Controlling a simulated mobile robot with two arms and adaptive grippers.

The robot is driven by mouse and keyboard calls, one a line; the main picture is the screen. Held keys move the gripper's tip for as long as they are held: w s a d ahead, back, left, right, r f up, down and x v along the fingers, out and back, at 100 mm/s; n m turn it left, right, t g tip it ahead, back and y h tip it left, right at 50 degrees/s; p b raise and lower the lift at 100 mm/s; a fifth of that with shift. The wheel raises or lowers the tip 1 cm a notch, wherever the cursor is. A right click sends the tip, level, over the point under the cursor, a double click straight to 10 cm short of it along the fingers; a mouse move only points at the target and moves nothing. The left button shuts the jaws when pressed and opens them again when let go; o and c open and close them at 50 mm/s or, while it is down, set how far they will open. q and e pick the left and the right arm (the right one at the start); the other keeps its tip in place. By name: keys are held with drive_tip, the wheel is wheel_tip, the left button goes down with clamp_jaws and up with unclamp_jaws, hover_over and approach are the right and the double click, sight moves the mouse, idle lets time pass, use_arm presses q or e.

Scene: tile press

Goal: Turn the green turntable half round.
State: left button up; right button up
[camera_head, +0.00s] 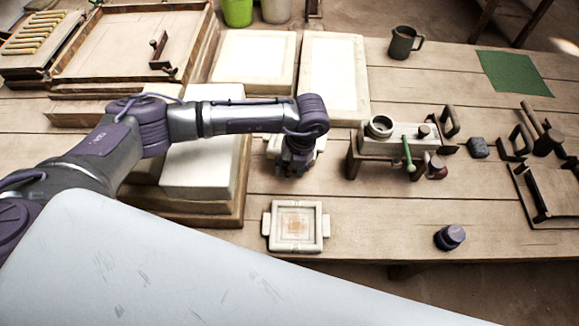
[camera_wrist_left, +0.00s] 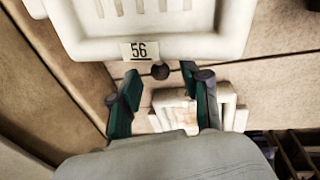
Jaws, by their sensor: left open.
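I cannot make out a green turntable for certain in either view. A flat green square (camera_head: 513,73) lies at the back right of the table. A green-handled lever (camera_head: 408,153) is on the small wooden-legged press (camera_head: 388,138) right of centre. My left gripper (camera_head: 296,170) points down at mid-table and partly hides a white block behind it. In the left wrist view its fingers (camera_wrist_left: 160,88) are apart, with nothing held. Ahead of them is a white ribbed piece (camera_wrist_left: 215,45) with a "56" label (camera_wrist_left: 139,50) and a dark knob (camera_wrist_left: 160,71).
A square white mould (camera_head: 297,247) with an orange-tinted centre lies in front of the gripper. A purple knob-like object (camera_head: 449,237) stands near the front edge. A grey mug (camera_head: 404,43) stands at the back. Pale slabs (camera_head: 334,75) fill the back middle.

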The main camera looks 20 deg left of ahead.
use_arm(q)
drive_tip(key=shift+w+f, duration=0.1)
drive_tip(key=shift+f, duration=0.25)
clamp_jaws()
drive_tip(key=shift+a, duration=0.1)
idle(0.3)
